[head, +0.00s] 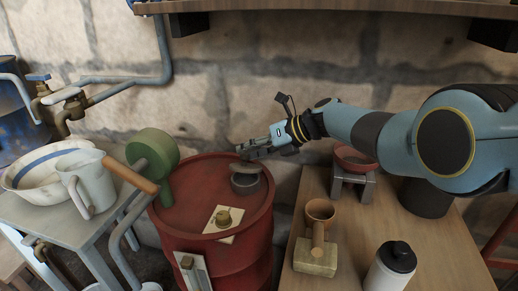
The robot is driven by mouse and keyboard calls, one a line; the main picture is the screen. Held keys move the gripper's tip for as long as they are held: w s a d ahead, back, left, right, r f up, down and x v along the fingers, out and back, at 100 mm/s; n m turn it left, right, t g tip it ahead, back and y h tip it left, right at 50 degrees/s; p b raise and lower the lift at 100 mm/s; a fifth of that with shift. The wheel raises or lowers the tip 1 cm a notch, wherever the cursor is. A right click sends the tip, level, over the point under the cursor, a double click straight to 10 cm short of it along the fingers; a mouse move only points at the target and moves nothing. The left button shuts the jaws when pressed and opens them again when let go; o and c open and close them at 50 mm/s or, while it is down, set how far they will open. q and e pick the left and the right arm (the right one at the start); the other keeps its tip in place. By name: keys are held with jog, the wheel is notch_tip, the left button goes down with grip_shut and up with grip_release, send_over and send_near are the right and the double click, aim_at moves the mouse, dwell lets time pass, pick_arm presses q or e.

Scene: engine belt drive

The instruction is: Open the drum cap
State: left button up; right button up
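The red drum (190,205) stands upright in the middle of the head view. A dark grey round fitting (246,184), which looks like the drum cap or its neck, sits on the drum's top towards the back right. A grey, disc-like edge shows just above it, partly under my gripper; I cannot tell whether it is a separate lid. My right gripper (246,157) reaches in from the right with its fingertips just above this fitting. The view is too small to tell whether its fingers are shut or touching it. My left gripper is not in view.
A small brass part on a pale plate (222,219) lies on the drum's top. A white jug (88,183) and basin are on the left table. A mallet (316,255) and bottle (390,268) are on the right table.

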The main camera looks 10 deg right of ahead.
jog(key=shift+o, duration=1)
jog(key=shift+s+r, duration=0.1)
jog(key=shift+s, duration=0.1)
jog(key=shift+w, duration=0.15)
jog(key=shift+d+r, duration=0.15)
jog(key=shift+d, duration=0.4)
jog(key=v, duration=1.1)
jog(key=shift+s, duration=0.4)
jog(key=shift+a+r, duration=0.1)
jog(key=shift+a, duration=0.05)
